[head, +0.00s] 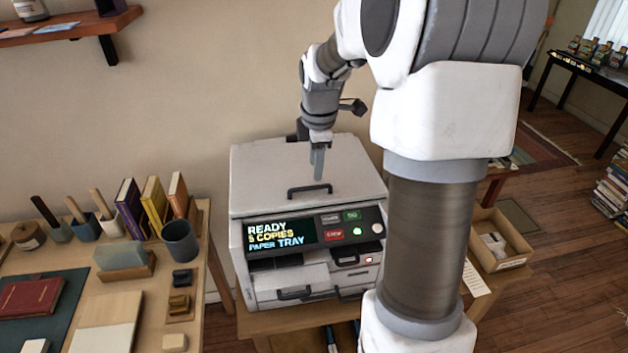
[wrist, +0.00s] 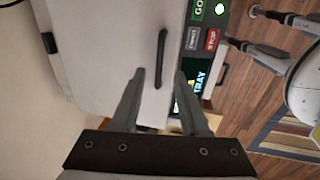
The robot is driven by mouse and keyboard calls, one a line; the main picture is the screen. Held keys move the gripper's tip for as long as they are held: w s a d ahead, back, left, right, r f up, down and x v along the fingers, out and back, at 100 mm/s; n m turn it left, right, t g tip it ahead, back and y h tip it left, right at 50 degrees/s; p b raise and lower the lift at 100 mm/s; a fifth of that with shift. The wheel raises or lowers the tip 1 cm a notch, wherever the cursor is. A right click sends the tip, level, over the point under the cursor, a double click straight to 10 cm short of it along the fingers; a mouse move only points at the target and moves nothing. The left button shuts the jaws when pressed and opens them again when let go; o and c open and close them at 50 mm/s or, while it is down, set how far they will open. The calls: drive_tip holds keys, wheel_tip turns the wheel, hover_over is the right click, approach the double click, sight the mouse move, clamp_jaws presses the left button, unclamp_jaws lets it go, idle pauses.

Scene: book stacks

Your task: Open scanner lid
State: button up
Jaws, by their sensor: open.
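The scanner (head: 300,262) is a pale grey box on a wooden stand, with a lit front panel reading "READY". Its lid (head: 262,172) lies flat and closed on top. A dark bar handle (head: 310,189) sits near the lid's front edge; it also shows in the wrist view (wrist: 161,58). My gripper (head: 318,176) points down above the lid, just behind the handle in the head view. In the wrist view the gripper (wrist: 158,76) has its fingers apart, with the handle ahead between them. Nothing is held. I cannot tell the exact height above the lid.
A wooden desk (head: 210,300) at left holds books, cups, brushes and a dark grey cup (head: 180,241). A cardboard box (head: 497,240) stands to the right behind my arm. A wall shelf (head: 70,26) hangs at upper left. The wall is close behind the scanner.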

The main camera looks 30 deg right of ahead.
sight(315, 188)
drive_tip(key=f, duration=0.4)
drive_tip(key=w+f, duration=0.1)
drive_tip(key=f, duration=0.1)
drive_tip(key=shift+d, duration=0.2)
drive_tip(key=shift+c, duration=0.3)
clamp_jaws()
drive_tip(key=shift+w, duration=0.1)
idle(0.8)
